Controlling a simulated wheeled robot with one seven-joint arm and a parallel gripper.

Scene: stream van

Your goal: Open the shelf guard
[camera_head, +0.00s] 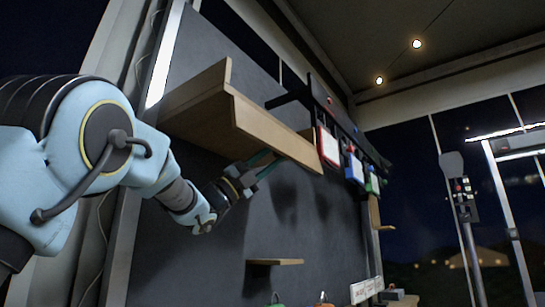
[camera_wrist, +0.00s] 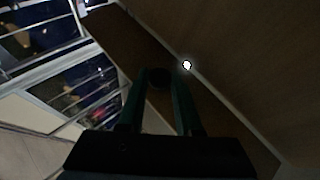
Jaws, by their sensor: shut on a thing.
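A wooden shelf (camera_head: 198,107) is mounted high on the dark wall panel, with a long wooden board, seemingly the shelf guard (camera_head: 275,137), along its front. My arm reaches from the left. My gripper (camera_head: 268,160) is at the lower edge of this board, beneath the shelf. In the wrist view, the two dark teal fingers of my gripper (camera_wrist: 160,82) point at a brown wooden board (camera_wrist: 122,42). They are shut on a small dark round knob (camera_wrist: 159,77) that seems to sit on this board. The grip is dim, and the fingertips are partly hidden in the head view.
A dark rack (camera_head: 345,125) with red-, blue- and green-framed items hangs right of the shelf. A small wooden ledge (camera_head: 274,262) sits lower on the wall. A grey post (camera_head: 466,220) stands at the right. The space below the shelf looks mostly clear.

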